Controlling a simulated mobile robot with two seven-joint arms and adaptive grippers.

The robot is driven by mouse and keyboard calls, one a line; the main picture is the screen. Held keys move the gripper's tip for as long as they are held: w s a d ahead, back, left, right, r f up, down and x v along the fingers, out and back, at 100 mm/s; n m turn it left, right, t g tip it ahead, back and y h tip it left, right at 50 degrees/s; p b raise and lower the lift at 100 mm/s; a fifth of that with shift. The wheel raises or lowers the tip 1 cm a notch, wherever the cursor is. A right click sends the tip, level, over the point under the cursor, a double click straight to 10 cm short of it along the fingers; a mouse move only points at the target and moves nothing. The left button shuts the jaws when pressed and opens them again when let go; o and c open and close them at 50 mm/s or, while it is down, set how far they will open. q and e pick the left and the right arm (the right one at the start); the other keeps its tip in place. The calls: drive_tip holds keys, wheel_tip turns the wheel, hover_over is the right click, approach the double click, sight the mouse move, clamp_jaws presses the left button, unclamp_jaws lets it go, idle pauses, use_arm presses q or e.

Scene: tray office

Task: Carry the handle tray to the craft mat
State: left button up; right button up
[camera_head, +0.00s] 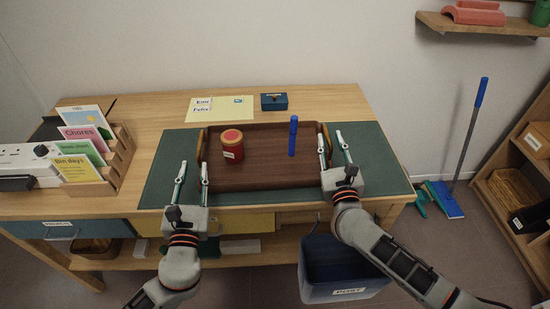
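The handle tray (270,180) is dark brown wood and lies flat on the green craft mat (380,170) on the desk. It has a left handle (201,146) and a right handle (327,142). A red-lidded jar (232,150) and an upright blue marker (293,138) stand in it. My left gripper (194,164) is open at the tray's left edge, its fingertips near the left handle. My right gripper (331,136) is open at the right edge, its fingers apart on either side of the right handle. I cannot tell whether either touches.
A blue bin (340,270) is below the front edge. Bare mat shows on both sides.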

use_arm(q)
drive_tip(key=shift+s+f, duration=0.15)
drive_tip(key=shift+s, duration=1.1)
use_arm(e)
drive_tip(key=shift+s, duration=0.3)
drive_tip(key=s, duration=0.7)
drive_tip(key=s+f, duration=0.1)
drive_tip(key=s, duration=0.3)
drive_tip(key=shift+s+d, duration=0.2)
drive_tip(key=shift+f, duration=0.1)
